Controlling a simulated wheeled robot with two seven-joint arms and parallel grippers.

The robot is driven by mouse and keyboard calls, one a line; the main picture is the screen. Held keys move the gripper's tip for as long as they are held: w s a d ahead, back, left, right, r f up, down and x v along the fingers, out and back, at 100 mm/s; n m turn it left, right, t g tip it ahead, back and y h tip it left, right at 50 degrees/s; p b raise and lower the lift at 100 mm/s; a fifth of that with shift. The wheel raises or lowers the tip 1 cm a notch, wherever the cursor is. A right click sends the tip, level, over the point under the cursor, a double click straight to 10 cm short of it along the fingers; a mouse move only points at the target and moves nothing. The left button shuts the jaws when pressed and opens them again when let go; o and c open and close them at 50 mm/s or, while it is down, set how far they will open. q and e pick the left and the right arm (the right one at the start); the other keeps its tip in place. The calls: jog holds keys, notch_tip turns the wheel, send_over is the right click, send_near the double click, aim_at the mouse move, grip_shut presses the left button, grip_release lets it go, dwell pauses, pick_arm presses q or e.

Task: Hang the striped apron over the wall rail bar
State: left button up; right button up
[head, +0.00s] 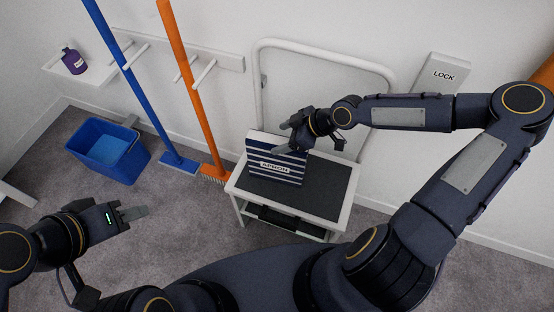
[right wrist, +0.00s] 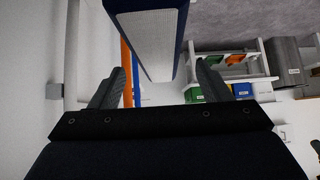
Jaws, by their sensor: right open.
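The striped apron (head: 276,160) is a navy and white block with an "APRON" label, standing on the dark top of a small white table. The white wall rail bar (head: 322,59) is a bent tube on the wall behind it; nothing hangs over it. My right gripper (head: 290,133) is at the apron's upper edge. In the right wrist view its fingers (right wrist: 158,82) are spread, with a navy-edged, pale block, seemingly the apron (right wrist: 152,40), ahead of the gap. I cannot tell if they touch it. My left gripper (head: 135,213) is over the floor at the left, away from the apron.
The small table (head: 322,203) stands close to the wall. A blue bin (head: 107,152) stands on the floor.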

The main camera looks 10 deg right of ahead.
aim_at(278, 140)
jog(key=x, duration=0.2)
jog(key=b+x, duration=0.1)
jog(key=x, duration=0.1)
jog(key=shift+s+d+f, duration=0.1)
jog(key=shift+d+f, duration=0.1)
jog(key=shift+f, duration=0.05)
jog(key=shift+w+a+f, duration=0.25)
jog(key=shift+a+f, duration=0.1)
jog(key=shift+c, duration=0.4)
jog(key=c, duration=1.3)
jog(key=shift+r, duration=0.15)
